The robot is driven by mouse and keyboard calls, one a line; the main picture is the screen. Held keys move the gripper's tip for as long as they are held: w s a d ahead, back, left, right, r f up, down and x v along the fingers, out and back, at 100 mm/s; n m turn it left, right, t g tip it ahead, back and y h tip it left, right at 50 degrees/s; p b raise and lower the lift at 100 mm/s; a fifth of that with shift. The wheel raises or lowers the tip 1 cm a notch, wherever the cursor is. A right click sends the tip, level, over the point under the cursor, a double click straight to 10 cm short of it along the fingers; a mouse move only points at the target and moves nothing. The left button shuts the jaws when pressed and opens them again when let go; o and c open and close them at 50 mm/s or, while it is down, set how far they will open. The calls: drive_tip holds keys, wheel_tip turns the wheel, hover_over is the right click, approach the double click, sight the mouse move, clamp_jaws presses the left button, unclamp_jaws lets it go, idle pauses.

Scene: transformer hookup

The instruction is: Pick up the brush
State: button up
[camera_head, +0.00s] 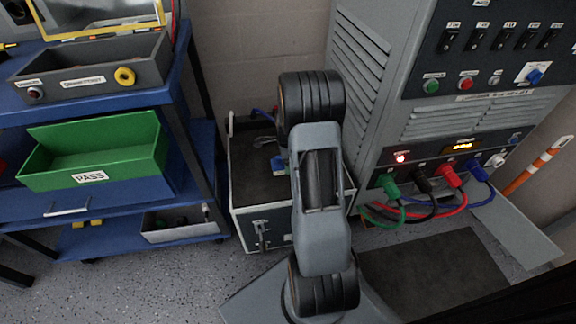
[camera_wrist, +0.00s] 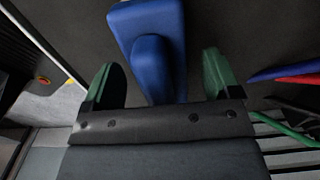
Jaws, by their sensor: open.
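A blue object, which looks like the brush (camera_wrist: 147,45), lies on a dark surface in the wrist view. It has a broad block and a rounded raised part. My gripper (camera_wrist: 161,75) is open, with one green finger on each side of the blue object and a gap at both sides. The near end of the blue object is hidden behind the gripper body. In the head view, a small blue piece (camera_head: 278,165) shows on top of the grey box, beside my arm.
The grey box (camera_head: 243,200) stands between a blue shelf cart (camera_head: 190,235) and a tall grey cabinet (camera_head: 410,130). Green, black, red and blue cables (camera_head: 455,207) hang from the cabinet's front. A green bin (camera_head: 95,150) marked PASS sits on the cart.

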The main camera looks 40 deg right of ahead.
drive_tip(key=shift+r, duration=0.1)
drive_tip(key=c, duration=1.1)
drive_tip(key=shift+r, duration=0.45)
wheel_tip(320, 180, up, 2)
drive_tip(key=shift+r+p, duration=0.25)
drive_tip(key=shift+p, duration=0.5)
drive_tip(key=s+a+r+p, duration=0.1)
drive_tip(key=s+r, duration=0.2)
drive_tip(key=s, duration=0.1)
drive_tip(key=s+a+r+p, duration=0.1)
drive_tip(key=s+r+p, duration=0.1)
drive_tip(key=s, duration=0.3)
drive_tip(key=s+a+r+p, duration=0.2)
drive_tip(key=s+r, duration=0.2)
drive_tip(key=shift+s+r, duration=0.2)
drive_tip(key=shift+r, duration=0.05)
